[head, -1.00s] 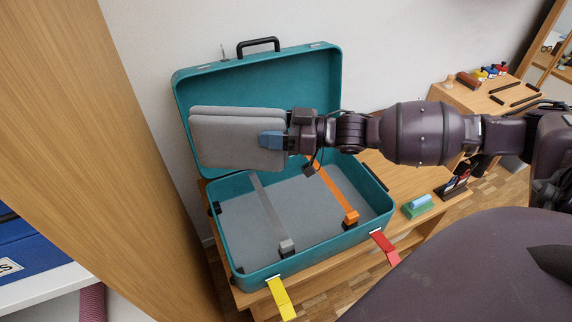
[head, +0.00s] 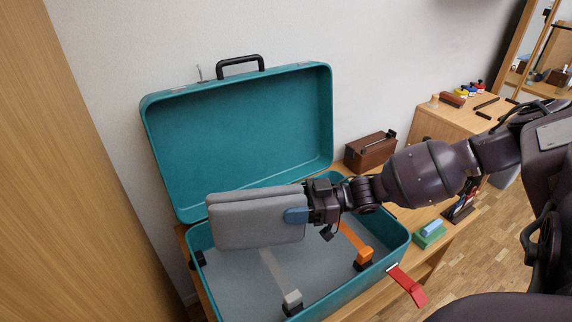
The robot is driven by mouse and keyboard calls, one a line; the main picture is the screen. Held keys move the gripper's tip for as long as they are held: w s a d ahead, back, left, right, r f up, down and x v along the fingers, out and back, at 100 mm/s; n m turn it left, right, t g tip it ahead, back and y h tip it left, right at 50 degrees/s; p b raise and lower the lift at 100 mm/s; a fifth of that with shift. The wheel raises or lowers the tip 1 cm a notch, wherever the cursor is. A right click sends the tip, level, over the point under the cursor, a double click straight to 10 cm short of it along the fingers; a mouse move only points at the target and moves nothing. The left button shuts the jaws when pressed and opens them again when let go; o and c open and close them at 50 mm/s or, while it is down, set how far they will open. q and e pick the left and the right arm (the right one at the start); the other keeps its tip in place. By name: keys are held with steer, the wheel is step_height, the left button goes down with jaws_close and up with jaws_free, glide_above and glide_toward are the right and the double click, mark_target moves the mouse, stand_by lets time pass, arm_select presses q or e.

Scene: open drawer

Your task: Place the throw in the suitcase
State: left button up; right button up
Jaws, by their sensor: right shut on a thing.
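The throw (head: 255,220) is a grey folded bundle. My right gripper (head: 296,215) is shut on its right edge and holds it over the open suitcase, near the hinge side. The suitcase (head: 372,270) is teal, with its lid (head: 240,130) standing open against the wall. Inside, a grey strap (head: 272,268) and an orange strap (head: 355,240) cross the grey floor. The throw hides part of the suitcase's far side and floor. My left gripper is not in view.
The suitcase stands on a wooden bench (head: 440,232). A brown box (head: 370,152) sits behind it on the right. A green and blue block (head: 429,233) lies to the right. A tall wooden panel (head: 70,180) stands at the left.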

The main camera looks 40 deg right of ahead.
mark_target(291, 239)
step_height(291, 239, down, 7)
steer(key=shift+r+b, duration=0.2)
steer(key=shift+b, duration=1)
steer(key=shift+f, duration=0.6)
step_height(291, 239, down, 3)
steer(key=shift+f+b, duration=0.15)
steer(key=shift+b, duration=0.85)
steer(key=shift+f, duration=0.35)
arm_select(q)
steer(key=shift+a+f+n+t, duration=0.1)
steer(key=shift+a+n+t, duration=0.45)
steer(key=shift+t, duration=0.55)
arm_select(e)
steer(key=shift+r, duration=0.1)
steer(key=o, duration=1.5)
steer(key=shift+f, duration=0.2)
